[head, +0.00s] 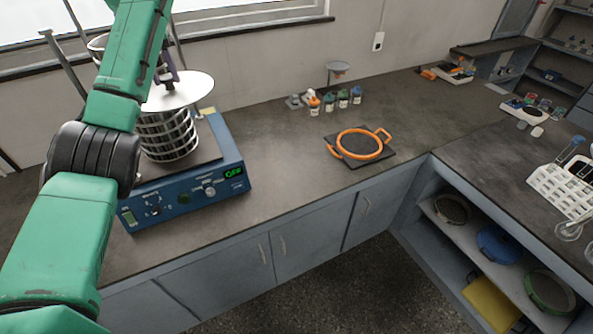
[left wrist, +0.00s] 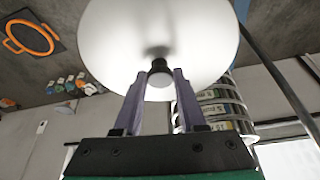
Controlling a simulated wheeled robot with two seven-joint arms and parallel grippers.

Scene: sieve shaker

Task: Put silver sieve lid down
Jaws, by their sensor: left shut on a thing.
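The silver sieve lid (head: 190,90) is a pale round disc with a dark knob (left wrist: 160,70). My left gripper (head: 167,74) is shut on the knob, its purple fingers on both sides of it in the left wrist view (left wrist: 153,90). The lid hangs over the top of the silver sieve stack (head: 168,138) in the head view and covers its upper rim. The stack also shows beside the lid in the left wrist view (left wrist: 222,108). I cannot tell how large the gap between them is. The stack stands on the blue sieve shaker (head: 190,190). My right gripper is not in view.
Upright rods (head: 65,65) of the shaker stand close to my left arm. An orange ring with handles (head: 359,144) lies on a dark mat on the counter. Small bottles (head: 329,104) stand near the wall. The counter (head: 280,165) between shaker and mat is clear.

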